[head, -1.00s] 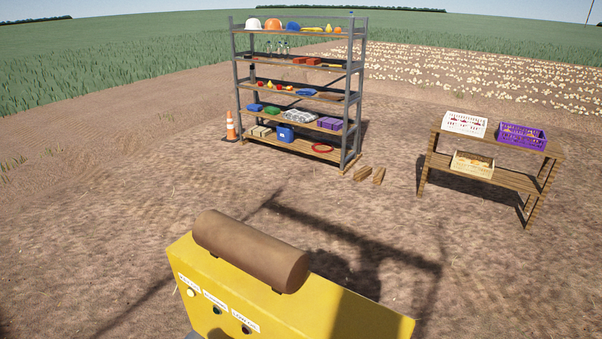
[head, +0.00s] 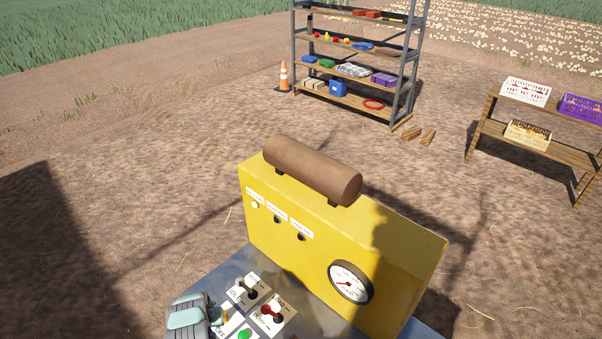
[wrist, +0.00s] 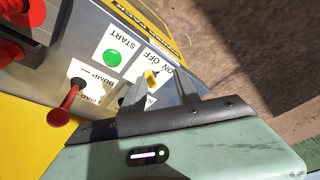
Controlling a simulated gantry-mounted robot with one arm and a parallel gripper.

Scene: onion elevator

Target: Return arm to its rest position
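My gripper (head: 192,314) is a teal and grey body at the bottom of the head view, low over the control panel (head: 222,282) of a yellow machine. In the wrist view its two grey fingers (wrist: 161,90) stand apart, with a gap between them. A small yellow knob (wrist: 152,77) by the ON OFF label shows close to the fingertips. I cannot tell whether the fingers touch it. Nothing is seen held.
The panel carries a green START button (wrist: 113,57) and a red-balled lever (wrist: 60,116) near the gripper. The yellow housing (head: 400,250) has a gauge (head: 350,282) and a brown cylinder (head: 312,170) on top. Shelves (head: 355,95) and a wooden table (head: 540,150) stand farther back on open ground.

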